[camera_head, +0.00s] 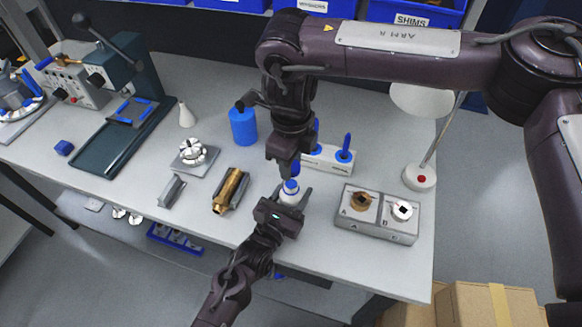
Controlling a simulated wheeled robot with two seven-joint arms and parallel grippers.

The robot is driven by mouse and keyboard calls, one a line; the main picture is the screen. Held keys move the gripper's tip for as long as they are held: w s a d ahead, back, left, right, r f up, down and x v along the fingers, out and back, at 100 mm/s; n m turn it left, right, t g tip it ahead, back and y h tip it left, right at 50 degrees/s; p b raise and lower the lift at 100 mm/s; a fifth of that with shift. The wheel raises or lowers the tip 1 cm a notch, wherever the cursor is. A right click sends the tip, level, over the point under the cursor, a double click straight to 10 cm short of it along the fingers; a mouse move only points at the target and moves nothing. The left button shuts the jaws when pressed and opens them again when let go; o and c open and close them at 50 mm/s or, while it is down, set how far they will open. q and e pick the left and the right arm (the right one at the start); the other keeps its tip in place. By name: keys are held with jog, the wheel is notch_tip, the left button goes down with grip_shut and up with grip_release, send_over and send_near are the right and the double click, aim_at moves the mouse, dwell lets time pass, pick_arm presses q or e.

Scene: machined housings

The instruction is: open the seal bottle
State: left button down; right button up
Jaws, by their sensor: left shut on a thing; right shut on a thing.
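The seal bottle (289,195) is small and white with a blue band, and stands upright near the front of the bench. My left gripper (290,200) comes from below and is shut around the bottle's body, hiding its lower part. My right gripper (284,172) comes down from above, directly over the bottle, and is shut on a small blue piece that looks like the cap (296,168). The cap is mostly hidden by the fingers. It appears just above the bottle's neck; I cannot tell whether they still touch.
A brass part (230,190) lies in a grey cradle left of the bottle. A grey block with sockets (377,214) and a lamp base (420,177) stand right. Behind are a blue container (243,126) and a rack of blue-handled tools (330,158). A press (125,115) stands left.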

pick_arm(q)
jog(key=c, duration=0.6)
grip_release()
